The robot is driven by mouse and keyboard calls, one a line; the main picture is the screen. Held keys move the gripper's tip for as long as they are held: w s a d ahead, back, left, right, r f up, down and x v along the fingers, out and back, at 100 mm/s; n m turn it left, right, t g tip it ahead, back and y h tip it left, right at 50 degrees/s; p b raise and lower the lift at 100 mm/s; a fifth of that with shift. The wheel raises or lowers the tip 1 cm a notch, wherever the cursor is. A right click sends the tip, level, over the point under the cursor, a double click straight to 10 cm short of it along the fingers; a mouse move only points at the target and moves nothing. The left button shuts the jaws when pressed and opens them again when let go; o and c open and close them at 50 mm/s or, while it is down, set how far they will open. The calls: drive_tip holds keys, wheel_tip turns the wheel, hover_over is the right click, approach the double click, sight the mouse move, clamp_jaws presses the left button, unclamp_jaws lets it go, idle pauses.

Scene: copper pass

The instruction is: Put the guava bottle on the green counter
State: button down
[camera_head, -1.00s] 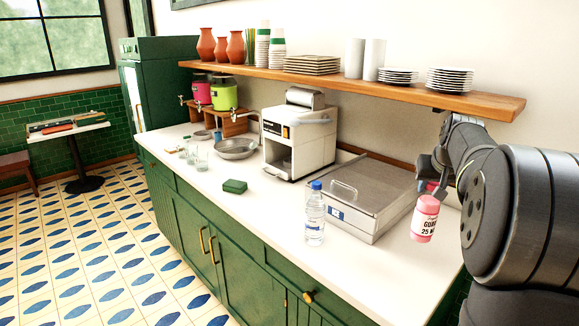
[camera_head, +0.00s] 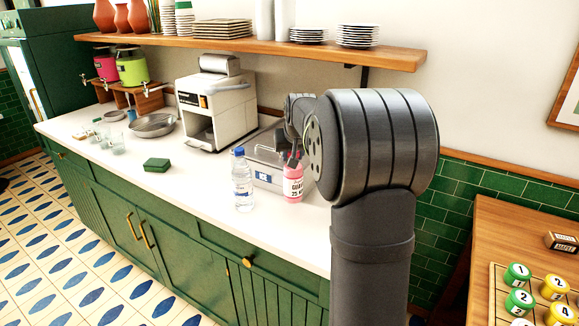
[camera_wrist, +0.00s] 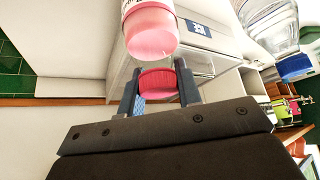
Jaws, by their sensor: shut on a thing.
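The guava bottle (camera_head: 293,185) is pink with a white label and a red cap. My gripper (camera_head: 293,158) is shut on its cap from above, and the bottle hangs upright below it. In the wrist view the red cap (camera_wrist: 157,82) sits between the two fingers, with the pink body (camera_wrist: 150,38) beyond. The green counter (camera_head: 195,205) has green cabinet fronts and a white top. The bottle is seen in front of the steel box; I cannot tell whether its base touches the counter top.
A water bottle (camera_head: 242,182) with a blue cap stands close left of the guava bottle. The steel box (camera_head: 262,172) is behind. A green box (camera_head: 157,165) and a coffee machine (camera_head: 213,108) stand further left. A wooden table (camera_head: 500,225) with several lidded jars is at right.

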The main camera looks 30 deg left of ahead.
drive_tip(key=shift+a+f, duration=0.3)
drive_tip(key=shift+a, duration=0.1)
drive_tip(key=shift+f, duration=1.85)
drive_tip(key=shift+f, duration=0.2)
drive_tip(key=c, duration=1)
unclamp_jaws()
drive_tip(key=shift+c, duration=0.2)
drive_tip(key=shift+r, duration=0.1)
drive_tip(key=v, duration=1.2)
